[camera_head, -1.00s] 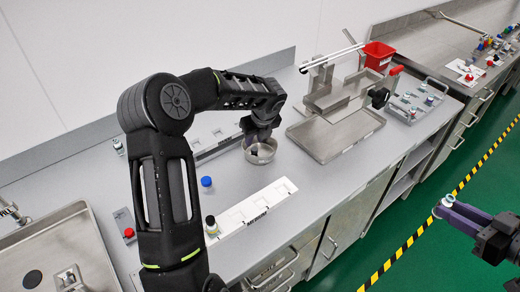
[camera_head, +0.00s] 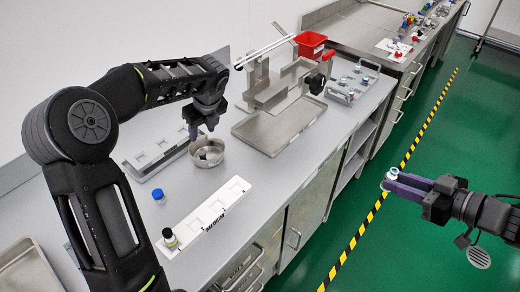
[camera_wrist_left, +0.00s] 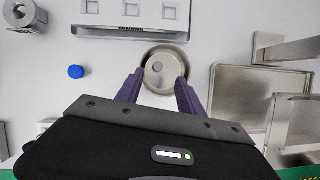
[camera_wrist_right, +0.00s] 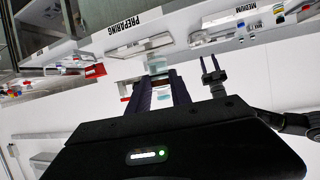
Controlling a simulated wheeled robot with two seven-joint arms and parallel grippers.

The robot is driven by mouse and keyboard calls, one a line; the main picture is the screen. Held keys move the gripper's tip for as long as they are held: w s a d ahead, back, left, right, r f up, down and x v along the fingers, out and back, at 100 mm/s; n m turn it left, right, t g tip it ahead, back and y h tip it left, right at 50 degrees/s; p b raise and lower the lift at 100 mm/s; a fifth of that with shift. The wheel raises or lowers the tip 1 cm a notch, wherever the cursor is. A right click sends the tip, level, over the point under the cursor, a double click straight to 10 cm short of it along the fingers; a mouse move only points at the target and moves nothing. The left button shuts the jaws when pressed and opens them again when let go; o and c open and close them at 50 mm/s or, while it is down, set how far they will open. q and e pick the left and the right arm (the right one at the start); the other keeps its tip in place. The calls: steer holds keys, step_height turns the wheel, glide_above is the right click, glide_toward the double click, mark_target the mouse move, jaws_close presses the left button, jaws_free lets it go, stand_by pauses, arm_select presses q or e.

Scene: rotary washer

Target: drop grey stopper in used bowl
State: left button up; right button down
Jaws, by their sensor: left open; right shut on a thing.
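The metal bowl (camera_head: 207,158) stands on the grey counter; it also shows in the left wrist view (camera_wrist_left: 180,82). A small grey disc, which looks like the grey stopper (camera_wrist_left: 157,67), lies inside the bowl. My left gripper (camera_head: 193,131) is open just above the bowl's near-left rim; in the left wrist view its spread fingers (camera_wrist_left: 158,92) point at the bowl with nothing between them. My right gripper (camera_head: 395,180) is shut on a small vial with a pale top (camera_head: 389,174), held out over the floor, away from the counter.
A blue cap (camera_head: 158,195) lies left of the bowl. A white labelled rack (camera_head: 207,217) with a dark-capped bottle (camera_head: 169,237) is in front. A metal tray and stand (camera_head: 281,125) stand right of the bowl, with a red bin (camera_head: 310,43) behind.

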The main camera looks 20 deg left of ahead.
arm_select(q)
steer(key=v, duration=0.4)
steer(key=shift+r, duration=0.1)
stand_by(0.8)
